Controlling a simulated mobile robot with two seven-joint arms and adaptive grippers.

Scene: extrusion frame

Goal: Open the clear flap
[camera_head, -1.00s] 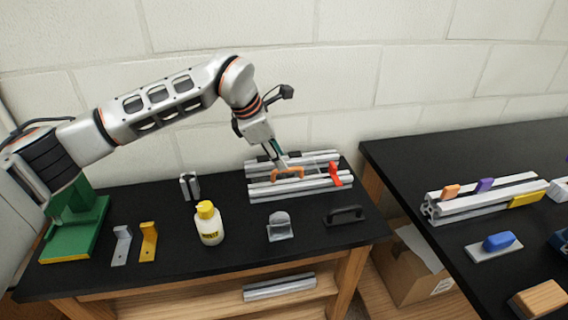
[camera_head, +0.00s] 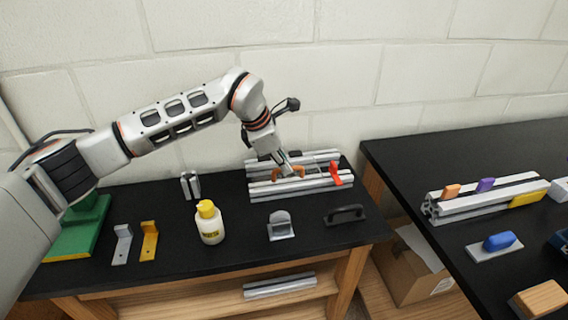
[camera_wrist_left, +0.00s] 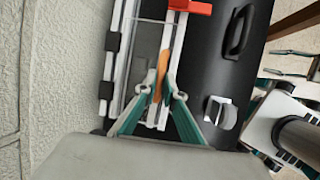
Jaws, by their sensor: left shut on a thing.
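The aluminium extrusion frame (camera_head: 262,190) lies near the back of the left table, against the wall side. The clear flap (camera_wrist_left: 147,40) shows in the left wrist view as a see-through panel between the rails, with black hinges (camera_wrist_left: 112,42) along its wall side. Its orange handle (camera_wrist_left: 162,70) sits between the fingertips of my left gripper (camera_wrist_left: 159,97), which is shut on it. In the head view my left gripper (camera_head: 289,170) partly covers the handle (camera_head: 276,174). I cannot tell whether the flap is lifted. A red latch piece (camera_head: 337,172) stands at the frame's right end.
A yellow-capped bottle (camera_head: 210,223), a grey bracket piece (camera_head: 281,226) and a black handle (camera_head: 346,214) stand in front of the frame. Two angle brackets (camera_head: 149,241) lie left. The wall (camera_head: 330,80) is close behind. A second table (camera_head: 410,165) is at the right.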

